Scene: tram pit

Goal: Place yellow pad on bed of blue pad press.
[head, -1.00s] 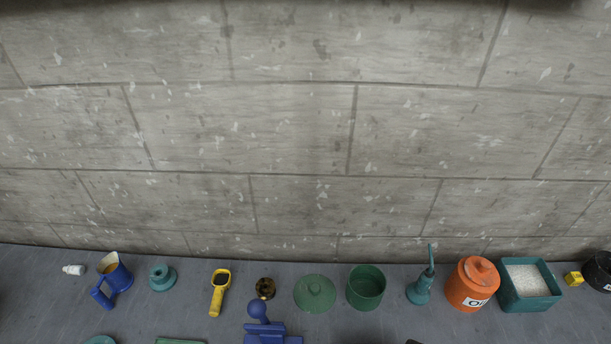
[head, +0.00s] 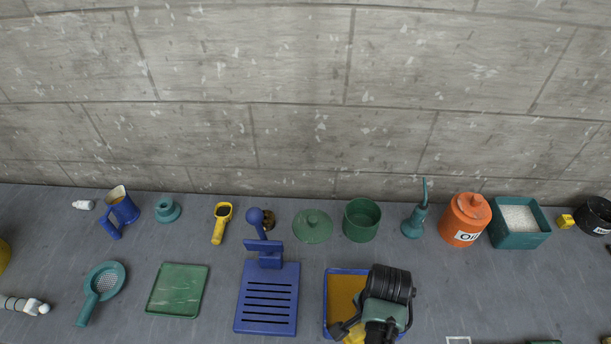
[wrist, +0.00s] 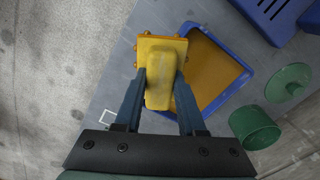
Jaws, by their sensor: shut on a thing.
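A yellow pad (wrist: 160,88), a raised yellow grip block with a knobbed orange-yellow plate at its far end, is between the two fingers of my gripper (wrist: 160,78) in the wrist view. My gripper is shut on it. In the head view my arm hides most of it, with a yellow part (head: 353,334) showing at the bottom. It is over or beside the blue tray with an orange-yellow floor (head: 329,292); contact cannot be told. The blue pad press (head: 267,303), with a slotted bed and a ball-topped lever, stands left of the tray. Its bed is bare.
A green tray (head: 178,290) and a teal strainer (head: 101,283) lie left of the press. Along the wall stand a green pot (head: 362,222), its lid (head: 312,226), an oil can (head: 415,222), an orange oil jar (head: 465,220) and a teal box (head: 520,239).

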